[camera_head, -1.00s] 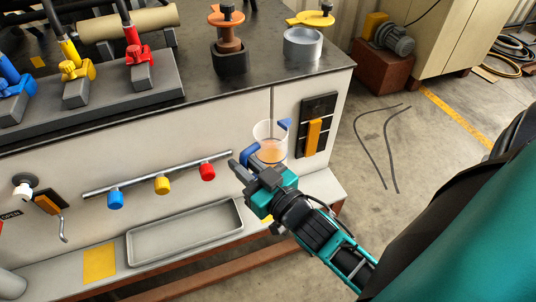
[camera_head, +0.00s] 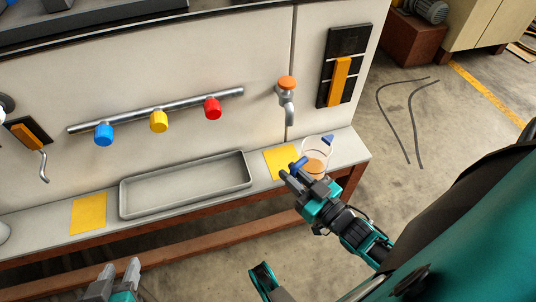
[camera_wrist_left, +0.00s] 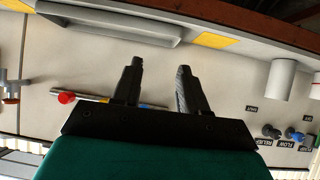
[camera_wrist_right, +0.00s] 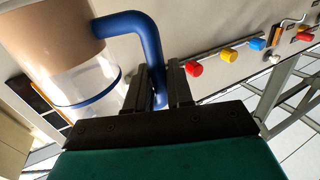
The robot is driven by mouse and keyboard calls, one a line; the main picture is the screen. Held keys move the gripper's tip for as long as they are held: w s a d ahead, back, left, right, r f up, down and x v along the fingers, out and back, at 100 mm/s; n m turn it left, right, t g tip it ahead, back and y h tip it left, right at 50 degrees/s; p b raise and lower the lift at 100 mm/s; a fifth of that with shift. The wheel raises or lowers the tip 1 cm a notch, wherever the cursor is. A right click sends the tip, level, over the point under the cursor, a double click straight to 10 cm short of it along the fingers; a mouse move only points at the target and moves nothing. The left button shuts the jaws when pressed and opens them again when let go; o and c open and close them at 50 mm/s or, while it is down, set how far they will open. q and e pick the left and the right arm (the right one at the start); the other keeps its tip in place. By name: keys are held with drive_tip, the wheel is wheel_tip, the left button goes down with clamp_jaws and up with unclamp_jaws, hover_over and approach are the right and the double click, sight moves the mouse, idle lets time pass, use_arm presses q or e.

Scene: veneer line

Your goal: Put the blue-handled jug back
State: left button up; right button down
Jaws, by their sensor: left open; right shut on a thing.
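The blue-handled jug (camera_head: 318,153) is clear, with orange-brown liquid inside and a blue piece at its rim. In the right wrist view the jug (camera_wrist_right: 85,85) fills the upper left. My left gripper (camera_head: 121,266) is open and empty, low in front of the ledge; its fingers also show in the left wrist view (camera_wrist_left: 160,66).
A grey tray (camera_head: 186,207) lies on the ledge, left of the jug, with another yellow square (camera_head: 88,213) further left. An orange-topped tap (camera_head: 287,88) juts out above the right square. A rail (camera_head: 182,104) with blue, yellow and red knobs crosses the panel.

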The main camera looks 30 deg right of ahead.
drive_tip(key=w+f+b, duration=0.1)
drive_tip(key=w, duration=0.2)
drive_tip(key=w+a+f+b, duration=0.1)
drive_tip(key=w, duration=0.2)
drive_tip(key=w+f+b, duration=0.1)
drive_tip(key=w, duration=0.3)
drive_tip(key=shift+a+b, duration=0.3)
drive_tip(key=shift+b, duration=0.05)
drive_tip(key=shift+f, duration=0.35)
drive_tip(key=shift+r, duration=0.15)
use_arm(q)
drive_tip(key=shift+w+d+f, duration=0.15)
drive_tip(key=shift+d+f, duration=0.65)
drive_tip(key=shift+f, duration=0.25)
